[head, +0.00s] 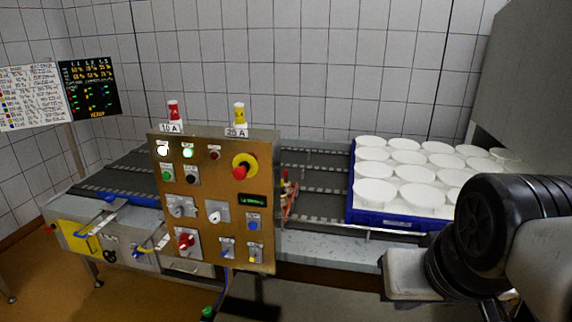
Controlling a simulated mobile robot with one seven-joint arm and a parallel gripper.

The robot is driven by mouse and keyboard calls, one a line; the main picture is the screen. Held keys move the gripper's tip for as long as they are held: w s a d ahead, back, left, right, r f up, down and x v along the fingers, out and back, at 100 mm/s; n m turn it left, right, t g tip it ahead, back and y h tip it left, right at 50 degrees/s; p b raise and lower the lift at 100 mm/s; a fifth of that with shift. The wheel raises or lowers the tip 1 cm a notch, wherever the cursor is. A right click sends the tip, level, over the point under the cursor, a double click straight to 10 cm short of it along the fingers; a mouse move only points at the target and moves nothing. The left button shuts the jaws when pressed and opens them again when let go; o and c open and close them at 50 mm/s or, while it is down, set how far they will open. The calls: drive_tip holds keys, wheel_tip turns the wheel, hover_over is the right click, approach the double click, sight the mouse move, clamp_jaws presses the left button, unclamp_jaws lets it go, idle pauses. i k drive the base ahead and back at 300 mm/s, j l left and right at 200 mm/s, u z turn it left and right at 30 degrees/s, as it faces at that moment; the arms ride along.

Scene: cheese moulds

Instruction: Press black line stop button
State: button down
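The control panel (222,215) is a brown upright board standing in front of the conveyor, left of the picture's middle. The black button (192,176) is small and round, in the panel's second row of controls, just right of a green button (168,175). Nothing covers it. A part of my arm shows at the lower right, well to the right of the panel and apart from it. My gripper's fingers do not show, so I cannot see how they stand.
A red emergency stop on a yellow disc (244,165), knobs and a blue button (253,225) share the panel. A blue crate (385,216) of white moulds (408,158) stands on the conveyor (322,187) at right. A yellow-fronted box (80,240) is at lower left.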

sight(191, 179)
drive_tip(key=j+z, duration=0.3)
drive_tip(key=j, duration=0.2)
drive_tip(key=j+z, duration=0.3)
drive_tip(key=j, duration=0.25)
drive_tip(key=j+z, duration=0.1)
drive_tip(key=j, duration=0.9)
drive_tip(key=k+j, duration=0.15)
drive_tip(key=j, duration=0.85)
drive_tip(key=i+z, duration=0.05)
